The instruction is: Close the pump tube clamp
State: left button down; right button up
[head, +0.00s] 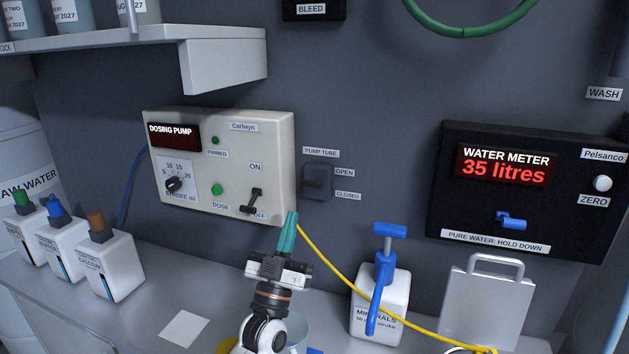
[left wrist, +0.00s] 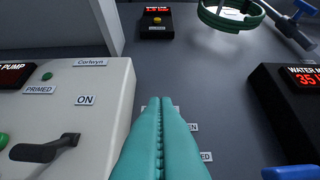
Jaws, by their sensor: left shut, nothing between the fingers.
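The pump tube clamp (head: 318,182) is a small dark block on the grey wall, right of the dosing pump box (head: 228,205). Its labels read OPEN (head: 345,172) and CLOSED (head: 347,196). A short dark lever sits at its left side; I cannot tell its exact setting. My left gripper (head: 291,216) is shut and empty, teal fingers pointing up, below and left of the clamp and apart from it in the picture. In the left wrist view the shut fingers (left wrist: 160,102) cover the clamp and part of its labels. My right gripper is not in view.
The pump's ON/OFF lever (head: 252,202) juts out close left of my fingers; it also shows in the wrist view (left wrist: 45,149). A yellow tube (head: 340,272) runs right from near my fingers. A minerals bottle (head: 378,300) with a blue pump stands right.

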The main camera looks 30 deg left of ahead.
aim_at(303, 185)
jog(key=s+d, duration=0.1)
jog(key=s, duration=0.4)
pick_arm(q)
jog(key=p+x, duration=0.5)
jog(key=x, duration=0.4)
jog(key=shift+w+f, duration=0.15)
jog(key=shift+w, duration=0.05)
jog(key=shift+w+a+f+p, duration=0.1)
jog(key=shift+w+f+p, duration=0.05)
jog(key=shift+f+p, duration=0.15)
jog(key=shift+w+f, duration=0.2)
jog(key=shift+f, duration=0.3)
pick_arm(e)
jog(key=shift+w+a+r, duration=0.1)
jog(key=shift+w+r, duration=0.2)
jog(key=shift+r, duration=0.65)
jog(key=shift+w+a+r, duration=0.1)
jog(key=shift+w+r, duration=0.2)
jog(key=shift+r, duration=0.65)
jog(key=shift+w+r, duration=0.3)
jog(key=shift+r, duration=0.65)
